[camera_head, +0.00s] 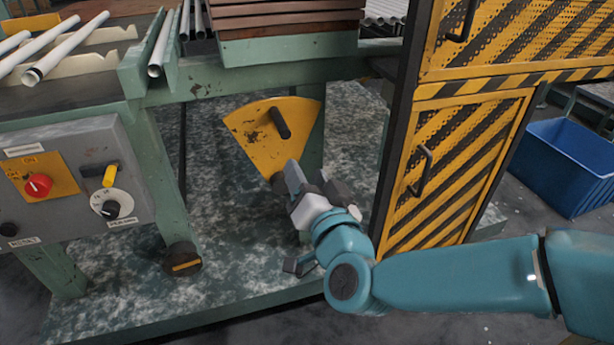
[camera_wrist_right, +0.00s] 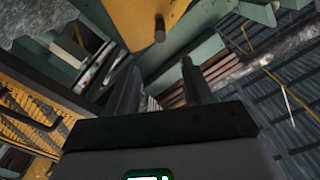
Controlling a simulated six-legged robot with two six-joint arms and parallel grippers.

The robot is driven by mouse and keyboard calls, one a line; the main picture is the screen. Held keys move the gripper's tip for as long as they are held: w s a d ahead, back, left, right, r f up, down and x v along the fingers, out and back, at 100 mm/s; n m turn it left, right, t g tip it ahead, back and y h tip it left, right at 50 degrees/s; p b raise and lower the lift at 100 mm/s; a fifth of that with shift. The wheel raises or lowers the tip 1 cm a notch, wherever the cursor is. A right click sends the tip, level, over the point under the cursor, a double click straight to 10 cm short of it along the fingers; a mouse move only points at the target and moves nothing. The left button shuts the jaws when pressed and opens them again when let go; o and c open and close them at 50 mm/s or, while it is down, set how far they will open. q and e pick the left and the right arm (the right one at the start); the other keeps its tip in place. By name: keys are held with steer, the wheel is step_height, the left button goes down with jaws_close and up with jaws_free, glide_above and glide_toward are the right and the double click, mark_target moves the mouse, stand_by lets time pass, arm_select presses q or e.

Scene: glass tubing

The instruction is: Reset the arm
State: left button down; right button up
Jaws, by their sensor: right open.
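A yellow fan-shaped plate (camera_head: 250,130) with a dark peg handle (camera_head: 280,122) is on the green machine frame, in the middle of the head view. My right gripper (camera_head: 284,178) is just below the peg, at the lower part of the plate. In the right wrist view its two fingers (camera_wrist_right: 160,84) stand apart with nothing between them. The plate (camera_wrist_right: 135,18) and the peg (camera_wrist_right: 160,30) show beyond the fingertips there, and the peg looks clear of the fingers. My left gripper is in neither view.
A grey control panel (camera_head: 130,150) with a red knob (camera_head: 39,185) is at the left. Glass tubes (camera_head: 55,50) lie above it. A yellow-black striped cabinet (camera_head: 455,175) stands close right of my gripper. A blue bin (camera_head: 565,165) stands at the far right.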

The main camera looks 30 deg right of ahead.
step_height(320, 180, down, 31)
steer(key=a+n+g+y, duration=0.3)
steer(key=n+g+y, duration=0.1)
steer(key=g, duration=0.4)
steer(key=s+a+f+n+g+y, duration=0.45)
steer(key=s+a+f+g, duration=0.5)
steer(key=s+f, duration=0.55)
step_height(320, 180, up, 31)
steer(key=a+p, duration=0.1)
steer(key=p, duration=3)
steer(key=shift+s+a+m+p, duration=0.35)
steer(key=shift+s, duration=0.1)
steer(key=shift+f+t+y, duration=0.15)
steer(key=shift+t+y, duration=0.1)
steer(key=shift+a, duration=0.15)
